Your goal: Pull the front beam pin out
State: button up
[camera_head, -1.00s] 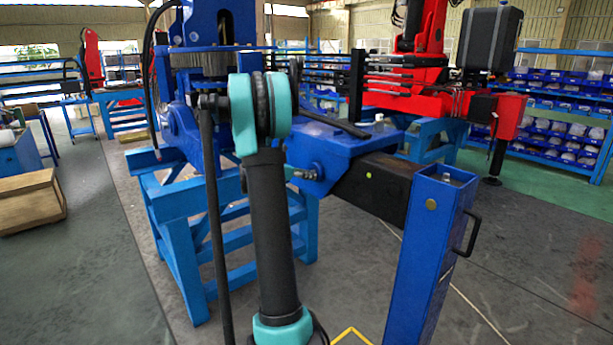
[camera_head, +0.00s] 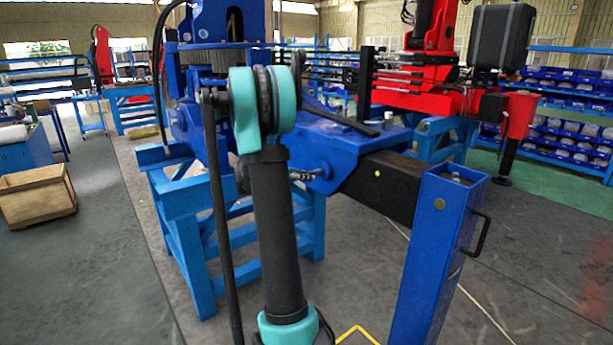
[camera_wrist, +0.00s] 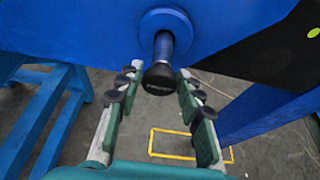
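The front beam pin (camera_wrist: 160,77) has a round black knob on a short metallic shank. It sticks out of a round blue collar (camera_wrist: 165,28) on the blue crane beam (camera_wrist: 85,30). In the head view the pin (camera_head: 303,175) shows small beside my forearm, at the side of the blue beam housing. My gripper (camera_wrist: 158,84) is open, one green finger with dark pads on each side of the knob. The knob appears between the fingertips, with gaps on both sides; the depth between them is hard to judge. In the head view my arm hides the gripper.
A dark beam (camera_head: 392,185) runs from the housing to an upright blue leg (camera_head: 436,260) with a black handle, close on the right. A blue trestle (camera_head: 185,225) stands under the crane. A wooden crate (camera_head: 37,196) sits on the floor at left.

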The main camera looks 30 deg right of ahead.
jog(key=shift+o, duration=1.2)
jog(key=v, duration=1.2)
jog(key=s+a+f+m+t+y, duration=0.1)
jog(key=s+a+f+m+y, duration=0.5)
jog(key=s+a+f+m, duration=0.3)
jog(key=s+a+f+m+t+y, duration=0.2)
jog(key=s+a+f+m+y, duration=0.5)
jog(key=s+a, duration=1.1)
notch_tip(320, 180, down, 4)
jog(key=m, duration=0.2)
jog(key=shift+f+m, duration=0.25)
jog(key=shift+m, duration=0.15)
jog(key=shift+s+a, duration=0.1)
jog(key=shift+s, duration=0.05)
